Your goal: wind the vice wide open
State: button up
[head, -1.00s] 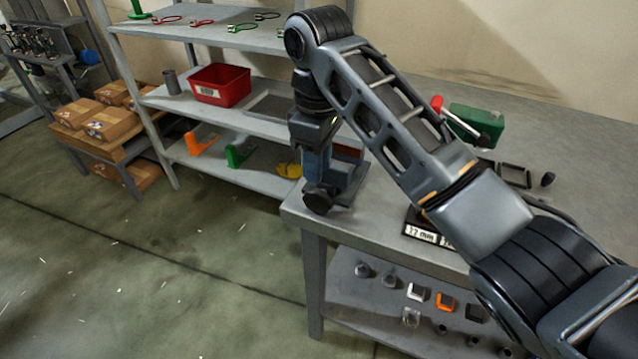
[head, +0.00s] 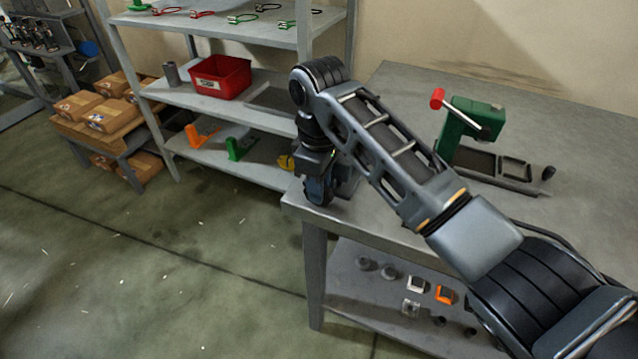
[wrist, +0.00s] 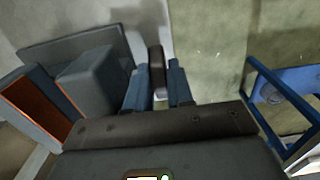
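The vice (wrist: 85,75) shows in the wrist view as dark grey blocks at the left, with a rust-brown face (wrist: 38,105). A dark upright bar (wrist: 156,72), which looks like the vice's handle, stands right of it. In the head view my gripper (head: 320,192) points down at the bench's near left corner. It and my arm hide most of the vice there.
The grey bench (head: 395,95) also carries a green press-like tool (head: 465,130) with a red-ended lever, and dark trays. Shelves behind hold a red bin (head: 220,78) and coloured parts. Boxes (head: 110,115) stand at the left. The floor left of the bench is free.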

grip_shut()
jog(key=shift+a+r+h+p, duration=0.15)
jog(key=shift+a+h+p, duration=0.1)
jog(key=shift+h+p, duration=0.3)
jog(key=shift+w+a+g+h, duration=0.15)
jog(key=shift+g+h, duration=0.45)
jog(key=shift+h, duration=0.35)
jog(key=shift+o, duration=0.9)
grip_release()
